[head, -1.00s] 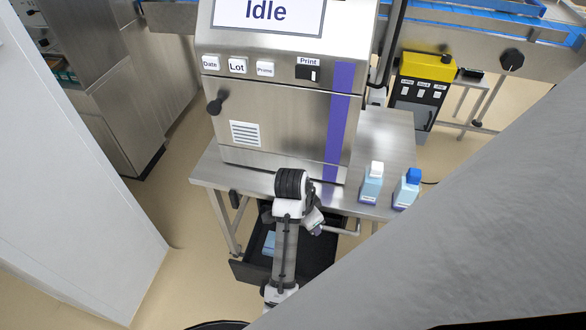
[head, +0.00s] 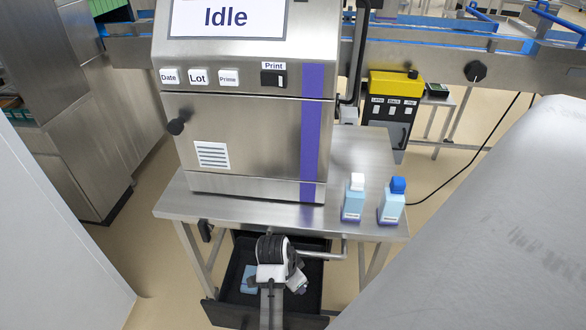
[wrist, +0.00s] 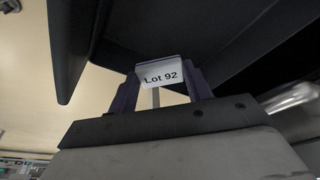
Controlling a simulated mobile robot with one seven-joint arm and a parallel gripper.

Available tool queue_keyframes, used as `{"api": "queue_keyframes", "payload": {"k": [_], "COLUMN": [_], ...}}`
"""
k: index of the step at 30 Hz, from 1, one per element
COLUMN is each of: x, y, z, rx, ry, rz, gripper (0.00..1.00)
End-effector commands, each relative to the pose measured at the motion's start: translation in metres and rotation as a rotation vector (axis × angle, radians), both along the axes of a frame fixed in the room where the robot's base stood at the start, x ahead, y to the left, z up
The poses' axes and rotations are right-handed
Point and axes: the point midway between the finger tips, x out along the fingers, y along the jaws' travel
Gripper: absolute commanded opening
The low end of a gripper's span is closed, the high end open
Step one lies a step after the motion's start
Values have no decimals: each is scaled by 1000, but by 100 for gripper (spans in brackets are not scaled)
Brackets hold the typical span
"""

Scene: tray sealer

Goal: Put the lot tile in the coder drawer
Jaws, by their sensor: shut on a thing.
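The lot tile (wrist: 162,74), a small pale plate printed "Lot 92", is between the fingers of my gripper (wrist: 162,88) in the wrist view. My gripper is shut on it. The coder drawer (head: 222,312) is a black open tray pulled out under the steel table. In the head view my arm reaches over the drawer and hides part of its inside. The tile cannot be made out there. Dark panels surround the gripper in the wrist view, and I cannot tell its exact height relative to the drawer.
A light blue item (head: 248,278) lies in the drawer's left part. The coder (head: 255,140) reads "Idle" and stands on the table (head: 180,205). Two bottles, white-capped (head: 354,200) and blue-capped (head: 392,203), stand near its right front edge. A large grey surface (head: 490,230) fills the right.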

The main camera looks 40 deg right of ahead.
Motion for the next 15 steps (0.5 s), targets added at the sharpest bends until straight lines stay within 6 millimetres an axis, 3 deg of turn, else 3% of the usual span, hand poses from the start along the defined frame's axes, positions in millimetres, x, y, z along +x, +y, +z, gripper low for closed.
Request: {"api": "queue_keyframes", "payload": {"k": [3,6,15], "x": [-1,-1,0], "y": [1,1,1], "z": [-33,-54,-86], "rx": [5,3,3], "ry": [5,3,2], "rz": [1,-1,1], "gripper": [25,25,25]}}
